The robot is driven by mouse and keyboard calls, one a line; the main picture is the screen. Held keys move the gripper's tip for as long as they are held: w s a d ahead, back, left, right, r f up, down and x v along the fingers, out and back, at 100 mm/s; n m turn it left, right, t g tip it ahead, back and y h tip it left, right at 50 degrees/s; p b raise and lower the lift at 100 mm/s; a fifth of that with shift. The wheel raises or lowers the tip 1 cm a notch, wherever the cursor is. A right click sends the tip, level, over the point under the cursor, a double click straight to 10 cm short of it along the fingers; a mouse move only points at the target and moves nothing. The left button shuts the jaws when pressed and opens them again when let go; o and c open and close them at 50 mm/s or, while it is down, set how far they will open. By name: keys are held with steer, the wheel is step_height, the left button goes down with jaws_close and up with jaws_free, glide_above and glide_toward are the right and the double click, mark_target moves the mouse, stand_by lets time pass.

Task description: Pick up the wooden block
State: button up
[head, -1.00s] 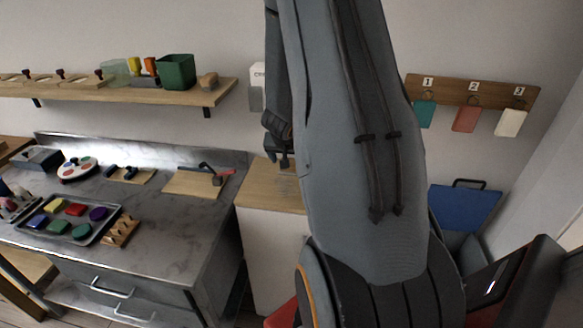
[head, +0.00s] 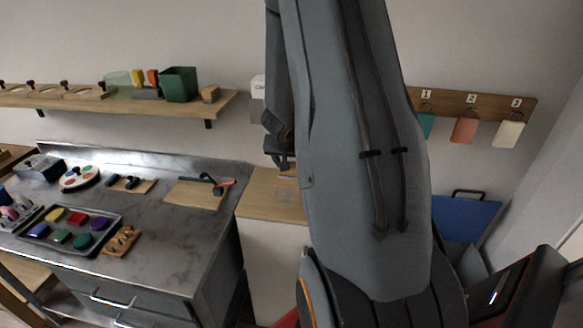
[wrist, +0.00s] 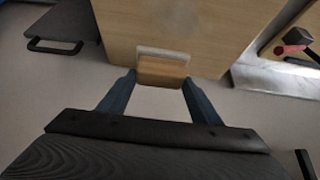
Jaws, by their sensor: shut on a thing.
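A small wooden block (wrist: 160,71) sits between the two fingertips of my gripper (wrist: 159,80) in the wrist view. The gripper is shut on it, with a finger at each side. In the head view my gripper (head: 281,160) shows only in part, left of my large arm link, and the block in it cannot be made out. The wooden cabinet top (wrist: 200,25) lies beyond the block in the wrist view. A pale outlined patch shows on it just past the block.
The wall shelf (head: 150,103) holds a green bin (head: 179,84) and another small wooden piece (head: 211,93). The metal workbench (head: 185,235) at left carries a paint tray and tools. Numbered tags hang on a rack (head: 470,100) at right. My arm hides the middle.

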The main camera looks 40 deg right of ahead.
steer(key=s+a+b, duration=0.1)
steer(key=s+a, duration=0.2)
steer(key=a, duration=0.1)
steer(key=s+a+b, duration=0.2)
steer(key=s+a, duration=0.2)
steer(key=s+a+b, duration=0.1)
steer(key=s+a, duration=0.2)
steer(key=a, duration=0.1)
steer(key=shift+s+r, duration=0.15)
steer(key=shift+r, duration=0.1)
steer(key=p, duration=0.2)
steer(key=s+a+p, duration=0.1)
steer(key=p, duration=0.1)
steer(key=shift+s+a+p, duration=0.2)
steer(key=shift+a+p, duration=0.1)
steer(key=shift+p, duration=0.1)
